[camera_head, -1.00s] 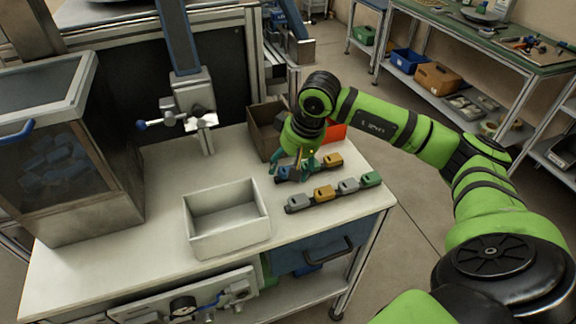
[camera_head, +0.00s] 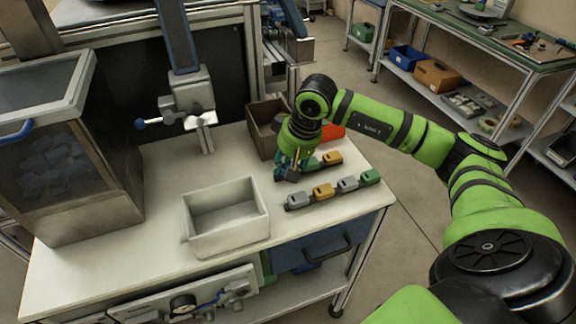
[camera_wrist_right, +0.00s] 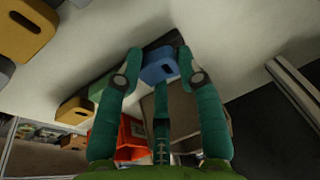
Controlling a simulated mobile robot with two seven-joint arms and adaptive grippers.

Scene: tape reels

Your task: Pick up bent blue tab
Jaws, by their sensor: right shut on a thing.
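My right gripper (camera_head: 288,172) points down at the left end of the back row of coloured tabs. In the right wrist view its green fingers (camera_wrist_right: 160,70) are closed around a blue tab (camera_wrist_right: 158,66), which shows between the fingertips. In the head view the fingers mostly cover this tab, and whether it is bent cannot be told. The tab appears to be at or just above the table. My left gripper is not in view.
A yellow tab (camera_head: 332,158) lies to the right in the back row. A front row holds grey, yellow (camera_head: 322,191) and green (camera_head: 370,177) tabs. A white bin (camera_head: 228,243), a brown box (camera_head: 262,131) and a red bin (camera_head: 333,132) stand nearby.

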